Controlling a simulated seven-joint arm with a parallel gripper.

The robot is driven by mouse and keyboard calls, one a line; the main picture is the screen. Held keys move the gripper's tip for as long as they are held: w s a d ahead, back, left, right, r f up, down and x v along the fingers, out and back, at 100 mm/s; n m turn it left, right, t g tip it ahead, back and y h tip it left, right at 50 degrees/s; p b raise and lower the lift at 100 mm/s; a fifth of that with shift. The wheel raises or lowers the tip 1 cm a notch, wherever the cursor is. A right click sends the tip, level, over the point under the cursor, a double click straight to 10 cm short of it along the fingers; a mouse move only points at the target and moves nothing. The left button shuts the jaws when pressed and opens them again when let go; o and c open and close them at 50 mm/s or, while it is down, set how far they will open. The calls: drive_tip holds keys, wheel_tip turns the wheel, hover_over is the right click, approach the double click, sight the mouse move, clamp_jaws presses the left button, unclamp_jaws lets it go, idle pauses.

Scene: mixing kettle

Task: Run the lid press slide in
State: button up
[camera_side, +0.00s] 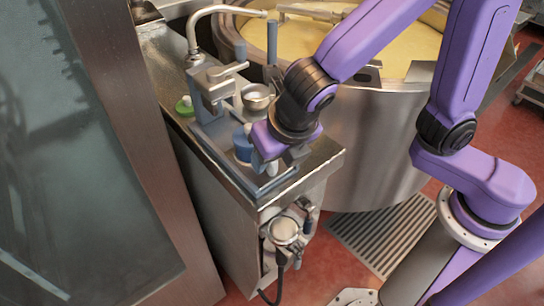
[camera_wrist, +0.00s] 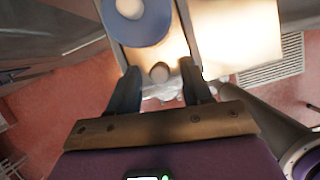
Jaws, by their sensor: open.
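The lid press (camera_side: 214,85) stands on the steel bench, with a grey-blue base plate running toward the bench's near end. A blue round piece (camera_side: 243,146) sits on the plate beside my gripper; in the wrist view it is a blue disc with a pale centre (camera_wrist: 130,9), ahead of my fingers. A small round knob (camera_wrist: 159,72) shows between my fingertips, apart from both fingers. My gripper (camera_wrist: 160,76) is open and points down over the near end of the plate. In the side view, my gripper (camera_side: 276,160) partly hides the plate and the knob.
A metal bowl (camera_side: 257,96) and a green-rimmed item (camera_side: 185,105) are near the press. A large kettle (camera_side: 376,140) of yellow contents stands behind and right. A glass-panelled steel door (camera_side: 90,170) stands left. A round fitting with a cable (camera_side: 285,231) hangs at the bench front.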

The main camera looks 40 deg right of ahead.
sight(238, 129)
drive_tip(key=shift+x, duration=0.75)
clamp_jaws()
drive_tip(key=w, duration=1)
drive_tip(key=shift+w, duration=0.25)
unclamp_jaws()
drive_tip(key=d+v, duration=0.1)
drive_tip(key=v, duration=1.6)
drive_tip(key=shift+a+r, duration=0.3)
drive_tip(key=shift+a, duration=0.2)
